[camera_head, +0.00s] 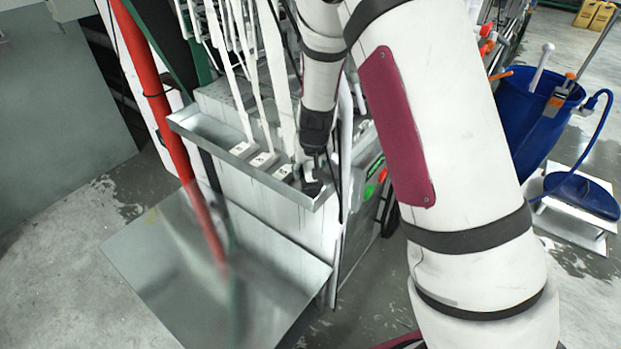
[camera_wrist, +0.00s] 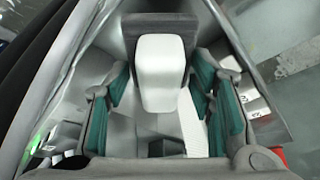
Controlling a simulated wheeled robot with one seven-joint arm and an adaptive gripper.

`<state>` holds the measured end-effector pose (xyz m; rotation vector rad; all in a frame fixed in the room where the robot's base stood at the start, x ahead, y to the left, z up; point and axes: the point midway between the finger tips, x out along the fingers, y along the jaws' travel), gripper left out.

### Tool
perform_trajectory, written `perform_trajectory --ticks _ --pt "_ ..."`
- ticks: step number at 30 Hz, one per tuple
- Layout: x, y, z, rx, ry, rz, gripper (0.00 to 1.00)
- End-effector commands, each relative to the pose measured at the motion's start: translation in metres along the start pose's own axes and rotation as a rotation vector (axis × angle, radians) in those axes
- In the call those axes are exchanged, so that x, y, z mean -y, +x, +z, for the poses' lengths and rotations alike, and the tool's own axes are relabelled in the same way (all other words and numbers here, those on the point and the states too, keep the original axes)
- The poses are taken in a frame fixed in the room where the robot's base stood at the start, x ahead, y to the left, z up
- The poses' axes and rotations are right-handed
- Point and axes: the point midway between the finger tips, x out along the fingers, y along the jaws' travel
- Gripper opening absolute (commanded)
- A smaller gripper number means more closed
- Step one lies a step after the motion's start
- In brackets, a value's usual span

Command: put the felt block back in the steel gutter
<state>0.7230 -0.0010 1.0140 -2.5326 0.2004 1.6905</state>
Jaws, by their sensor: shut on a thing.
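The steel gutter (camera_head: 215,143) is a shallow metal trough on the front of a pale cabinet. My gripper (camera_head: 313,165) is down at the gutter's right end, and it also shows in the wrist view (camera_wrist: 160,95). Its teal-padded fingers are on both sides of a white rounded block, the felt block (camera_wrist: 160,70), and are shut on it. In the head view only a small pale part of the block shows at the gripper's tip. The gutter walls surround the block in the wrist view. I cannot tell whether the block touches the gutter's floor.
Several small pale blocks (camera_head: 263,160) sit in the gutter left of my gripper, with white webbing straps (camera_head: 233,75) rising from them. A steel sheet (camera_head: 180,250) lies below. A red pipe (camera_head: 165,120) stands at left. A blue bucket (camera_head: 535,115) stands at right.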

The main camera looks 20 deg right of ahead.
Motion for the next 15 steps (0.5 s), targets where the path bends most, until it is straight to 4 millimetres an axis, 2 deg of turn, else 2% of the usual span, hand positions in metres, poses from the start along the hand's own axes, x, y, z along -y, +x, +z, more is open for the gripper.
perform_trajectory --ticks 5,11,15 --pt "0.000 0.010 0.005 0.001 0.001 0.000 0.27" --pt "-0.001 0.033 0.015 0.003 0.001 0.000 0.27" --pt "0.000 0.036 0.015 -0.002 0.001 -0.001 0.27"
